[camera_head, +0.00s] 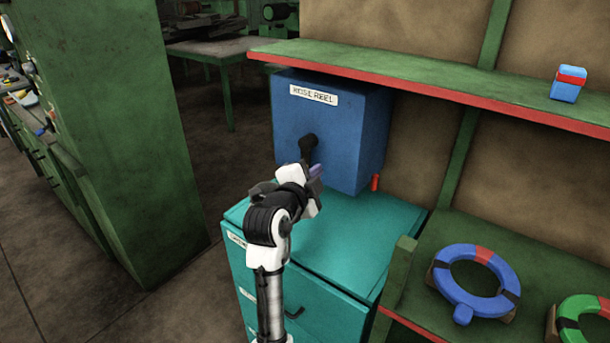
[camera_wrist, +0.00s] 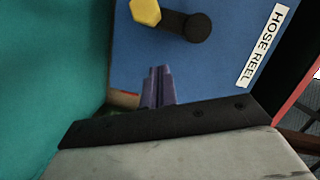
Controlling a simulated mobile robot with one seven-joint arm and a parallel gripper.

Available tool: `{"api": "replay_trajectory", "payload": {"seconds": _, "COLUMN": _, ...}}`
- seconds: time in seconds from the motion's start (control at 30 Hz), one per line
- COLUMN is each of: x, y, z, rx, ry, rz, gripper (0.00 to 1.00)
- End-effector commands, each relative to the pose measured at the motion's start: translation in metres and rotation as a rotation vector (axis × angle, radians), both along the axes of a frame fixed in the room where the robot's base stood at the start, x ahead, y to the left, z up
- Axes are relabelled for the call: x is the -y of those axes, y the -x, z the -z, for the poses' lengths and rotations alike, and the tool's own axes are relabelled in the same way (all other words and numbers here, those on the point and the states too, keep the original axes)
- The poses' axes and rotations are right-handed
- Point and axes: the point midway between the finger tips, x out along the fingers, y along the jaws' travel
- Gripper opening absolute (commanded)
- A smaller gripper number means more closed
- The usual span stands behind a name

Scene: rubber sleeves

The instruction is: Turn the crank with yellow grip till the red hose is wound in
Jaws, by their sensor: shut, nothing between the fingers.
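The blue hose reel box (camera_head: 345,125) stands on the teal cabinet, with a white "HOSE REEL" label. Its black crank (camera_head: 309,143) is on the front face; in the head view my arm hides the yellow grip. In the wrist view the yellow grip (camera_wrist: 145,12) is at the top edge, left of the black hub (camera_wrist: 198,27). A short red hose end (camera_head: 375,183) shows at the box's lower right. My gripper (camera_head: 317,171) is in front of the box; its purple fingers (camera_wrist: 158,72) are shut and empty, apart from the grip in the picture.
The teal cabinet top (camera_head: 350,245) is bare below the box. A green shelf with a red edge (camera_head: 440,88) runs above and to the right. A blue ring (camera_head: 447,280) lies on the lower right shelf. A tall green cabinet (camera_head: 120,130) stands at left.

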Motion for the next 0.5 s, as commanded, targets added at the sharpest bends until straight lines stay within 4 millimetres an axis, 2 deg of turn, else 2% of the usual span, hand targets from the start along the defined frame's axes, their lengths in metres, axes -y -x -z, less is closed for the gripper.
{"api": "replay_trajectory", "payload": {"seconds": 0.03, "x": -0.012, "y": -0.004, "z": 0.002, "rx": -0.006, "ry": 0.004, "rz": -0.008, "gripper": 0.0}}
{"api": "replay_trajectory", "payload": {"seconds": 0.2, "x": -0.025, "y": -0.014, "z": 0.012, "rx": -0.004, "ry": 0.003, "rz": -0.007, "gripper": 0.0}}
{"api": "replay_trajectory", "payload": {"seconds": 0.5, "x": -0.03, "y": -0.017, "z": 0.017, "rx": -0.001, "ry": 0.002, "rz": -0.005, "gripper": 0.0}}
